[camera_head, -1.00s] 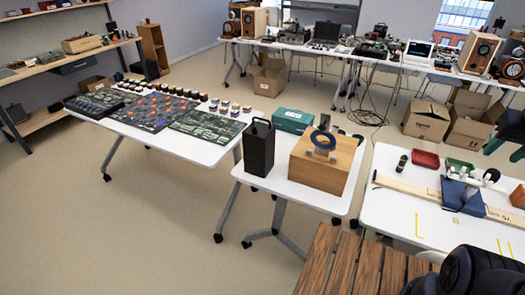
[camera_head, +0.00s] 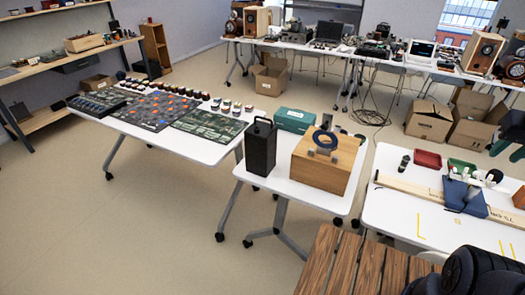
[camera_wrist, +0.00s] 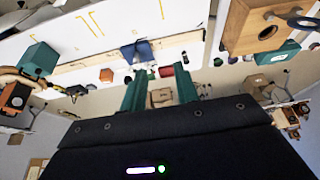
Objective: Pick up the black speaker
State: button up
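The black speaker (camera_head: 261,150) is a tall dark box with a handle on top. It stands upright on the small white table (camera_head: 285,194) in the middle of the head view, just left of a wooden box (camera_head: 318,172). I cannot make the speaker out in the wrist view. My gripper (camera_wrist: 160,88) shows in the wrist view with its two dark green fingers apart and nothing between them. It is away from the speaker. In the head view only a dark part of my arm shows at the bottom right.
A blue ring on a stand (camera_head: 325,139) tops the wooden box, with a teal box (camera_head: 294,120) behind. A long table with circuit boards (camera_head: 207,151) stands left, a white table with a wooden plank (camera_head: 408,216) right. A slatted wooden top (camera_head: 350,265) is in front. Floor at left is clear.

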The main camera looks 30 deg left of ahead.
jog(key=w+a+r+n+g, duration=0.1)
jog(key=w+a+r+n, duration=0.25)
jog(key=w+a, duration=0.65)
jog(key=w+a+r+n+g, duration=0.1)
jog(key=w+a+r+n, duration=0.25)
jog(key=w+a, duration=0.65)
jog(key=w+a+f+n+g, duration=0.1)
jog(key=w+a+f+n, duration=0.15)
jog(key=a, duration=0.75)
jog(key=w+a+f+n, duration=0.1)
jog(key=w+a+n, duration=0.15)
jog(key=a, duration=0.65)
jog(key=s+a+f+n, duration=0.2)
jog(key=a+f, duration=0.3)
jog(key=a, duration=0.6)
jog(key=s+a+f+n+g, duration=0.1)
jog(key=a+f, duration=0.4)
jog(key=a, duration=0.5)
jog(key=s+a+f+n, duration=0.3)
jog(key=a+f, duration=0.2)
jog(key=a, duration=0.6)
jog(key=shift+a+g, duration=0.3)
notch_tip(320, 180, down, 10)
jog(key=shift+s+f, duration=0.1)
jog(key=shift+f, duration=0.15)
